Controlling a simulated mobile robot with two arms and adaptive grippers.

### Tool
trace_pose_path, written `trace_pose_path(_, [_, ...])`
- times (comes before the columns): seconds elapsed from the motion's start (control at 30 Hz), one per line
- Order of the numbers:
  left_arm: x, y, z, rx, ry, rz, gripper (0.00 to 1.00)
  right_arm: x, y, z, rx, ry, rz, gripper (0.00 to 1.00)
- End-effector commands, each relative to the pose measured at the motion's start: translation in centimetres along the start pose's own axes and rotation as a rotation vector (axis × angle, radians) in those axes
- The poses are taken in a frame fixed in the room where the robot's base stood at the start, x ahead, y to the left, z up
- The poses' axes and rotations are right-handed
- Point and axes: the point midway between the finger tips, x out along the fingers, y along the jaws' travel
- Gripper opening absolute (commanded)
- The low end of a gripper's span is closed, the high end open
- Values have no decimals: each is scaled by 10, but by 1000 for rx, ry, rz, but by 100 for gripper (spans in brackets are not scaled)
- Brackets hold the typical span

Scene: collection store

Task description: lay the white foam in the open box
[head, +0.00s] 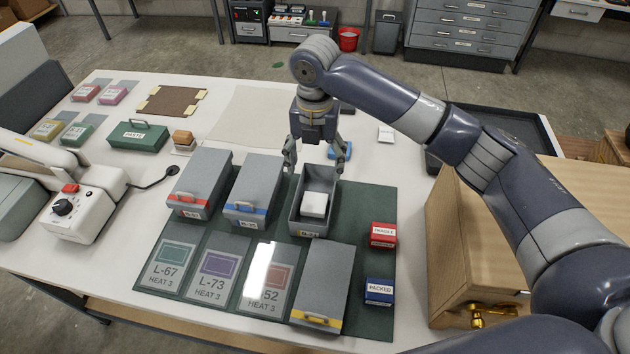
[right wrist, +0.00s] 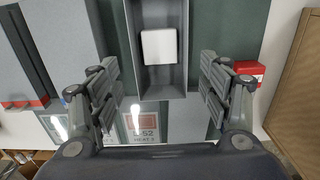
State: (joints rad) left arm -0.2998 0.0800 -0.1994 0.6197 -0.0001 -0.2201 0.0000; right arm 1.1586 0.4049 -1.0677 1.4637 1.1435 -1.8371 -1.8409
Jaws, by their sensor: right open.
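The white foam (head: 314,204) is a small pale block lying inside the open grey box (head: 298,212), towards its near end. In the right wrist view the foam (right wrist: 159,46) also lies between the walls of the open box (right wrist: 184,86). My right gripper (head: 313,170) is open and empty over the far part of the box. In the right wrist view its fingers (right wrist: 160,88) stand apart on either side of the box, clear of the foam. My left gripper is not in view.
Two closed grey boxes, with red (head: 196,186) and blue (head: 252,190) trim, stand left of the open box. A yellow-trimmed lid or box (head: 324,282) lies in front. Red (head: 383,235) and blue (head: 379,292) blocks sit right on the green mat (head: 362,205).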

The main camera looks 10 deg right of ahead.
Motion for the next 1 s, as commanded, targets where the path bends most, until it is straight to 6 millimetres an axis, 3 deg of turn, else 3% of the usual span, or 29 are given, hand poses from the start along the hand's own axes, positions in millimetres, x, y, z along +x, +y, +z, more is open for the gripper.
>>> trace_pose_path(0.2, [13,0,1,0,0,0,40,-40,1,0,-1,-2,1,71])
trace_pose_path(0.33, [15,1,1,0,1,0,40,-53,1,0,-1,0,1,71])
trace_pose_path(1.0, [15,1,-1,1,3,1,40,-58,0,0,-1,1,0,71])
